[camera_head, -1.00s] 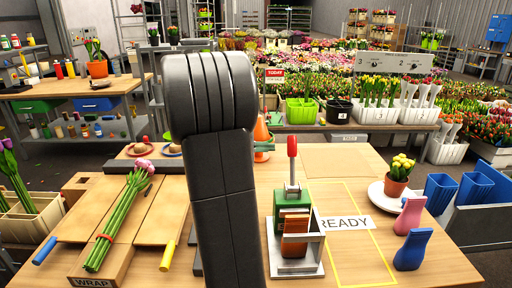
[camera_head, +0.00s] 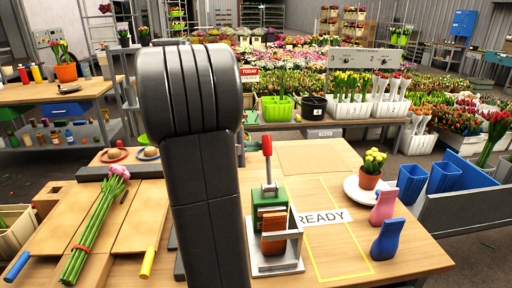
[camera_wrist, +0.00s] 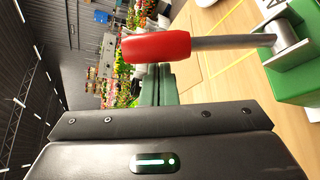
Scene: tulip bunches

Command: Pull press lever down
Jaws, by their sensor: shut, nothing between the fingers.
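The press lever has a red grip (camera_head: 267,145) on a steel rod and stands upright above the green press body (camera_head: 268,205). In the wrist view, which is turned sideways, the red grip (camera_wrist: 155,46) lies just beyond my gripper's fingers, with the rod running right to the press body (camera_wrist: 295,65). My gripper (camera_wrist: 158,72) is shut and empty, its dark green fingers close to the red grip. I cannot tell whether they touch it. In the head view my arm hides most of my gripper.
A tulip bunch (camera_head: 95,228) lies on the wooden table at left. A potted plant (camera_head: 370,170) and pink and blue vases stand at right. The table around the READY label (camera_head: 322,217) is clear.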

